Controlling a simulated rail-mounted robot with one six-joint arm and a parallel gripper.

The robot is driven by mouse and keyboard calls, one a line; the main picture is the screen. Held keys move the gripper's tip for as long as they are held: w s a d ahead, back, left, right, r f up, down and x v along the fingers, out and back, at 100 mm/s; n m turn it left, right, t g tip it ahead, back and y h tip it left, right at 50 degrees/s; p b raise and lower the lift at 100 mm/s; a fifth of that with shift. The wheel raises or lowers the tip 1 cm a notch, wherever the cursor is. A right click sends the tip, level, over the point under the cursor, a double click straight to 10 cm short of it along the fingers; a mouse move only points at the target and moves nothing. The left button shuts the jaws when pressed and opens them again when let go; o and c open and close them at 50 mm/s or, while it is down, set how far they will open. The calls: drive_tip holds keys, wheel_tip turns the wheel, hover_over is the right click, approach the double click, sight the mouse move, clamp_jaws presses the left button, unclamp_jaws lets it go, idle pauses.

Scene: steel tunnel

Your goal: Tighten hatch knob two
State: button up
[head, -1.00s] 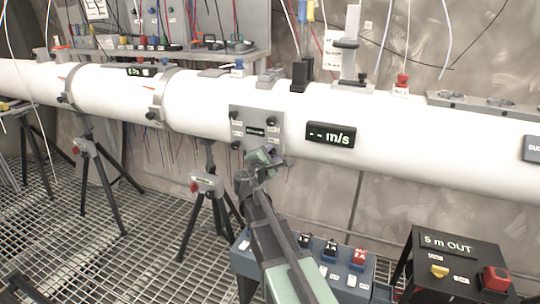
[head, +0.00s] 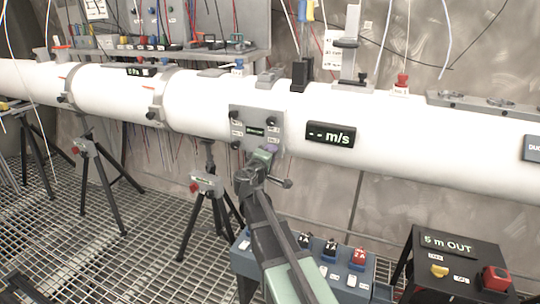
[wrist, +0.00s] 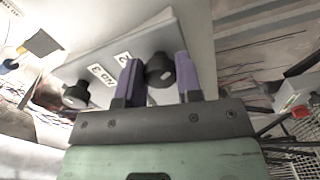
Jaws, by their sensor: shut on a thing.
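The grey hatch plate (head: 256,117) sits on the front of the white tube, with dark knobs at its corners. My gripper (head: 266,152) is at the plate's lower right corner and hides the knob there. In the wrist view, the two purple fingers of my gripper (wrist: 158,80) are shut on a black knob (wrist: 160,70), one on each side. A label ending in "2" (wrist: 122,57) is beside this knob. Another black knob (wrist: 75,95) is apart to the left, near a "NO 3" label (wrist: 100,75). In the head view, the upper left knob (head: 234,115) and upper right knob (head: 271,121) are clear.
An "m/s" display (head: 330,134) is on the tube just right of the plate. A blue switch box (head: 350,284) and a black "5 m OUT" box (head: 450,262) stand below at the right. Tripods (head: 205,185) support the tube over a grating floor.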

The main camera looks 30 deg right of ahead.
drive_tip(key=m, duration=0.5)
drive_tip(key=shift+m, duration=0.3)
idle(0.4)
drive_tip(key=o, duration=0.9)
drive_tip(key=shift+o, duration=0.2)
drive_tip(key=v, duration=1.1)
drive_tip(key=shift+w, duration=0.1)
